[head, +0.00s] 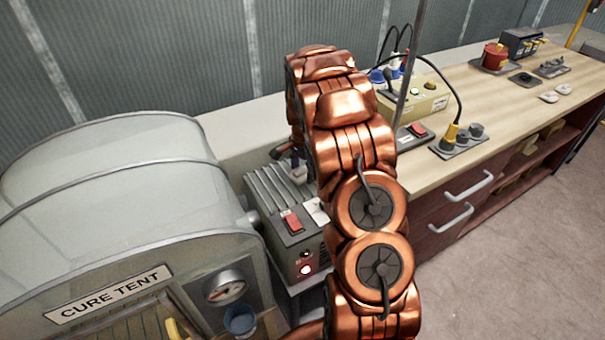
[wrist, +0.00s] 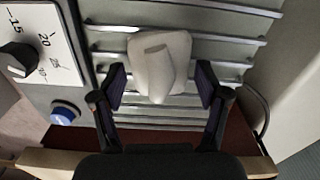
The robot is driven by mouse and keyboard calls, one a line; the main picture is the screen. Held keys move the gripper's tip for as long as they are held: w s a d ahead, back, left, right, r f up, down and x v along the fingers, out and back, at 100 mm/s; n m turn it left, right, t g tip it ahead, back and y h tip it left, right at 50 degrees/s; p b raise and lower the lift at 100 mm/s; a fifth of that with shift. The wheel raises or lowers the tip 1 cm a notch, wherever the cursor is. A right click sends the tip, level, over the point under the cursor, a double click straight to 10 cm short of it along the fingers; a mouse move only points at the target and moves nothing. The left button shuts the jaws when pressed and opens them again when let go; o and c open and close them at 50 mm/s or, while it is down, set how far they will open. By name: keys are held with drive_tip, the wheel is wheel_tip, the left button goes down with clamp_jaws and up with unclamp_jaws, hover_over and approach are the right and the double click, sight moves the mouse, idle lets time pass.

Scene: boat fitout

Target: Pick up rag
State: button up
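The rag (wrist: 160,65) is a small off-white folded cloth, with a rolled or raised fold on a flatter piece. In the wrist view it lies on a ribbed metal top (wrist: 190,104). My gripper (wrist: 161,84) is open, with one dark finger on each side of the rag's near part. Gaps show between the fingers and the cloth. In the head view my copper arm reaches over the ribbed grey box (head: 268,190) and hides most of the gripper. A small pale patch shows there beside the arm, too small to tell for certain as the rag.
The domed cure tent (head: 110,190) stands left of the box. A wooden bench (head: 480,95) on the right carries a yellow power box (head: 425,98), a red pot (head: 494,57) and plugs with cables. A black knob (wrist: 17,60) and blue button (wrist: 66,113) sit left of my gripper.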

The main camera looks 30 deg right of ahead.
drive_tip(key=c, duration=0.7)
drive_tip(key=shift+r, duration=0.1)
